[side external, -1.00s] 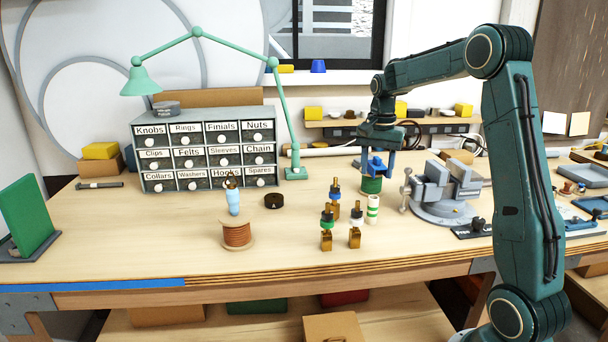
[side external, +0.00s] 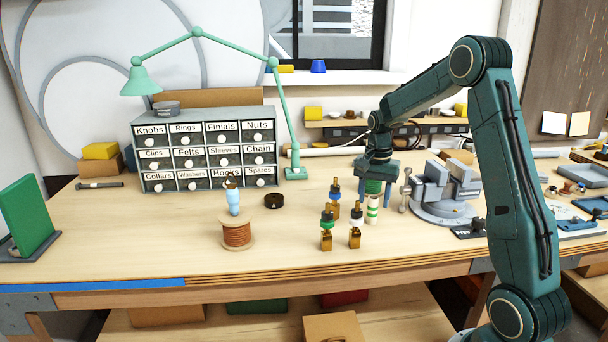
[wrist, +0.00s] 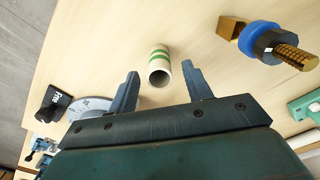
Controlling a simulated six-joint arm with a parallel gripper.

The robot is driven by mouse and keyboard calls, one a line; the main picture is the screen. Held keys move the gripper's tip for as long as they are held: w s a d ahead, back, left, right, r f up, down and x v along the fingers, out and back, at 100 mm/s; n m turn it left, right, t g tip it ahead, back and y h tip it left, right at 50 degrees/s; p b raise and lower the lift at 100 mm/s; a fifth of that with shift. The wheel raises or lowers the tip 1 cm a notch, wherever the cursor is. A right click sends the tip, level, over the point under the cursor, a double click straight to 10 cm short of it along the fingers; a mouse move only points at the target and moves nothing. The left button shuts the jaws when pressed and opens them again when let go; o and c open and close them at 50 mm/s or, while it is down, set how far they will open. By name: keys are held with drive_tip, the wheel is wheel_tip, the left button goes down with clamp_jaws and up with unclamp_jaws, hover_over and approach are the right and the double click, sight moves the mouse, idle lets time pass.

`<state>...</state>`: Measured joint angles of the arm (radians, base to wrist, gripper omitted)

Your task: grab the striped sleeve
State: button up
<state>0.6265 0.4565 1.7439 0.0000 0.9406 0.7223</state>
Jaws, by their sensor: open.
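The striped sleeve (side external: 372,212) is a white tube with green bands, standing upright on the bench. It also shows in the wrist view (wrist: 159,55), its open end facing the camera, between the two fingers in the picture. My gripper (side external: 375,193) is open and empty, pointing down at the sleeve. In the wrist view its fingers (wrist: 160,72) are spread to the left and right of the sleeve, with a gap on each side. In the side view the fingers partly overlap the sleeve's top, and I cannot tell their exact height over it.
Several brass sockets with coloured rings (side external: 326,226) stand just left of the sleeve; a blue-ringed one (wrist: 265,40) shows in the wrist view. A grey vise (side external: 445,190) stands to the right. A wire spool (side external: 237,235) is farther left.

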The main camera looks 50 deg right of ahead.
sight(373, 212)
drive_tip(key=shift+a+f, duration=0.15)
drive_tip(key=shift+f, duration=2.45)
drive_tip(key=c, duration=1)
